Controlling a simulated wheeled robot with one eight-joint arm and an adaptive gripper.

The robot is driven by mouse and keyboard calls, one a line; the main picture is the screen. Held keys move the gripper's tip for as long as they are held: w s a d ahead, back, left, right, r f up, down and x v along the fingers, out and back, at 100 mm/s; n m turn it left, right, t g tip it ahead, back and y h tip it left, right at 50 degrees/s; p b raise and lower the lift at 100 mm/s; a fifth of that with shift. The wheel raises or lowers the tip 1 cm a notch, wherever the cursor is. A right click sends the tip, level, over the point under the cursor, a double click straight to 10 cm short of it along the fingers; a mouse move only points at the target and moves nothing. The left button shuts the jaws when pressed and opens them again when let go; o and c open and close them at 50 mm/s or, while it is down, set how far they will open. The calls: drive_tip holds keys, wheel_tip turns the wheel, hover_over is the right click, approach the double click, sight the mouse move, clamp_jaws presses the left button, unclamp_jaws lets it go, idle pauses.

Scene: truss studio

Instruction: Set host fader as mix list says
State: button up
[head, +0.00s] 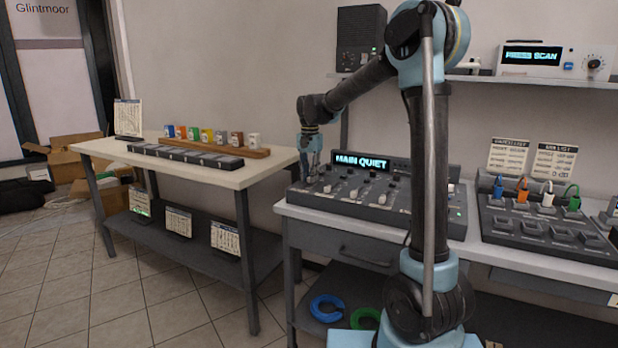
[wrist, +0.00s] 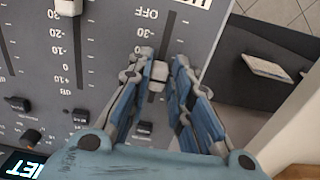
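The mixing console (head: 370,212) stands on the right-hand bench, and its display (head: 361,162) reads MAIN QUIET. My gripper (head: 311,173) is low over the console's left end. In the wrist view my gripper (wrist: 166,66) has its two fingers on either side of a pale fader cap (wrist: 158,76). The fingers are close to the cap, but I cannot tell whether both touch it. The scale beside it shows upside down, with OFF at the top; the channel label is cut off. Another fader cap (wrist: 68,7) is in the neighbouring slot. One card (head: 555,161) looks headed MIX LIST; its lines are too small to read.
A second card (head: 507,157) stands beside it, behind a unit with coloured plugs (head: 545,225). The left table (head: 240,177) holds small coloured boxes on a wooden rack. In the wrist view a grey shelf (wrist: 240,110) lies right of the console. A gap separates the benches.

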drive_tip(key=shift+o, duration=0.6)
drive_tip(key=shift+r, duration=0.1)
wheel_tip(320, 180, up, 12)
drive_tip(key=shift+d, duration=0.1)
idle(0.3)
drive_tip(key=s+d+f, duration=0.2)
drive_tip(key=s+d, duration=0.4)
drive_tip(key=s+d+f+n, duration=0.1)
drive_tip(key=s+d+f, duration=0.1)
drive_tip(key=s+d, duration=0.4)
drive_tip(key=s+d+f+n+t, duration=0.1)
drive_tip(key=s+d+f, duration=0.2)
drive_tip(key=s+d, duration=0.3)
drive_tip(key=shift+d+f, duration=0.1)
drive_tip(key=shift+d, duration=0.85)
drive_tip(key=s+d+f+n, duration=0.1)
drive_tip(key=s+d+f, duration=0.1)
drive_tip(key=s+f, duration=0.4)
drive_tip(key=s+d+f, duration=0.3)
drive_tip(key=s+f, duration=0.2)
drive_tip(key=f, duration=0.1)
drive_tip(key=s+d+f+n+t, duration=0.1)
drive_tip(key=s+d+f, duration=0.2)
drive_tip(key=s+f, duration=0.3)
drive_tip(key=shift+s+d+n, duration=0.25)
drive_tip(key=shift+s+n, duration=0.05)
